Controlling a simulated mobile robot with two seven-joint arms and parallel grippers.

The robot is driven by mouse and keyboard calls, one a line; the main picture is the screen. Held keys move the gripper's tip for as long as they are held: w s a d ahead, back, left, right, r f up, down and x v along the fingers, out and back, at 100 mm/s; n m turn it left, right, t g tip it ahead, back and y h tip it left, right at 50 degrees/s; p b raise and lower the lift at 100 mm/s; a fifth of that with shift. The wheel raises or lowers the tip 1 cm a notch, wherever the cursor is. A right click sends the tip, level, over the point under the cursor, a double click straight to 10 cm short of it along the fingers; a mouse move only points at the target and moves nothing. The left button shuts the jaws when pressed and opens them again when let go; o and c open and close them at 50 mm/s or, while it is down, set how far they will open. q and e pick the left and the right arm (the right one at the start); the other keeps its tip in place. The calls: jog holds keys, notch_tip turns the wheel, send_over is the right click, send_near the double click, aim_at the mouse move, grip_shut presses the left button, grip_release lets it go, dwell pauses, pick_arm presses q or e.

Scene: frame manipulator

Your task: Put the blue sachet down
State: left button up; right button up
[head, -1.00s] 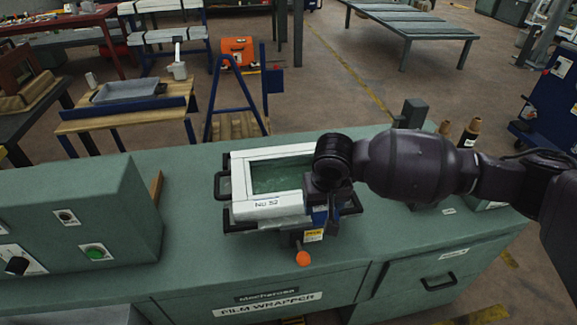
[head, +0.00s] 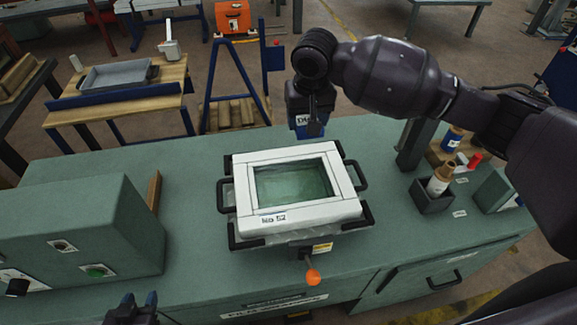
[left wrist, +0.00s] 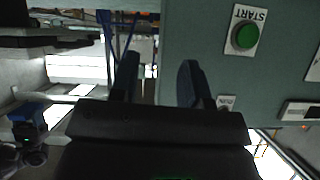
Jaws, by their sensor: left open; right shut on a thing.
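My right gripper (head: 311,98) is shut on the blue sachet (head: 307,128), which shows as a small dark blue shape with a white label. It hangs behind the far edge of the white frame (head: 290,214) and above the bench's far side; the gripper's fingers hide part of it. My left gripper (head: 131,311) is at the bottom left of the head view, partly cut off, over the bench's front edge. Its two fingers stand apart and empty in the left wrist view (left wrist: 157,80).
The frame, marked No 52, sits on a black-handled holder with an orange knob (head: 313,277). A green control box (head: 85,225) stands left, a dark bin with a bottle (head: 433,195) right.

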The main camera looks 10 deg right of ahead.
jog(key=shift+w+f, duration=0.15)
jog(key=shift+w, duration=0.1)
notch_tip(320, 180, down, 4)
send_over(303, 180)
jog(key=f, duration=1)
jog(key=shift+s, duration=0.2)
pick_arm(q)
jog(key=shift+s+a+f, duration=0.15)
jog(key=shift+s+f, duration=0.25)
pick_arm(e)
jog(key=shift+f, duration=2.75)
jog(key=shift+f, duration=0.1)
jog(key=o, duration=0.9)
pick_arm(q)
jog(key=shift+s+r, duration=0.1)
pick_arm(e)
jog(key=r, duration=0.4)
jog(key=s+r, duration=0.1)
jog(key=r, duration=0.7)
jog(key=shift+s, duration=0.4)
